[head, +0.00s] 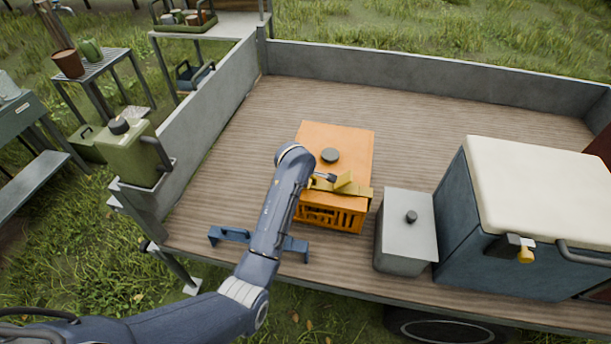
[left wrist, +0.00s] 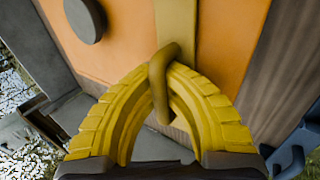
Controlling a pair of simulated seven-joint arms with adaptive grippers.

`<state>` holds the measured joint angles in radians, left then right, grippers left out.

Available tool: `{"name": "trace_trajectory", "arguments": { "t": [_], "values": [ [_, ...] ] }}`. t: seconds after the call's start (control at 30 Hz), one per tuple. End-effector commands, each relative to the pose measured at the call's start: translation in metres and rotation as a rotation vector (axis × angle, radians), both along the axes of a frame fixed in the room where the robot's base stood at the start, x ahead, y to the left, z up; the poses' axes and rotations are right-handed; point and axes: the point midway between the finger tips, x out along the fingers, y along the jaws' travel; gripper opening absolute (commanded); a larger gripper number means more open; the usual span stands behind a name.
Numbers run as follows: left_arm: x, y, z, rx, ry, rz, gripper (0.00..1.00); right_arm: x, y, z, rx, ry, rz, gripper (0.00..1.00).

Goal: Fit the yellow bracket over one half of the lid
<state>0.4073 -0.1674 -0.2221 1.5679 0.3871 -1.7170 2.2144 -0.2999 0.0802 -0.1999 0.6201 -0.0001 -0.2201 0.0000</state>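The orange crate (head: 340,216) with its orange lid (head: 350,138) stands on the trailer bed. The lid has a round dark knob (head: 330,155), also in the left wrist view (left wrist: 86,18). The yellow bracket (head: 363,192) lies across the lid's near half, by the front edge; its flat strip (left wrist: 177,25) shows against the orange in the left wrist view. My left gripper (head: 345,182) is at the bracket. Its ribbed yellow fingers (left wrist: 168,80) close around the bracket's loop handle. Whether the bracket is fully seated is hidden. My right gripper is not in view.
A grey box (head: 404,230) with a knobbed lid and a big blue cooler (head: 520,210) stand close to the right. A blue handled piece (head: 232,235) lies by the bed's front edge, partly behind my arm. The bed behind the crate is clear.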

Motion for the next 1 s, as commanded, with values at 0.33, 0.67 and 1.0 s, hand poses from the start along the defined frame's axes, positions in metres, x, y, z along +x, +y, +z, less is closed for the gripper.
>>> {"name": "trace_trajectory", "arguments": {
  "t": [0.33, 0.67, 1.0],
  "values": [
    [-0.0001, -0.0002, 0.0001, 0.001, 0.0, -0.001, 0.02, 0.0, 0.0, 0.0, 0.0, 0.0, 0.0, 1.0],
    [-0.001, 0.0001, -0.0019, 0.001, 0.004, -0.001, 0.31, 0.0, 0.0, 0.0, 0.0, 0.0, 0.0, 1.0],
    [-0.0027, 0.0007, -0.005, 0.003, 0.011, -0.001, 0.31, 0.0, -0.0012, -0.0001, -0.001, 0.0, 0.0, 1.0]
  ]
}}
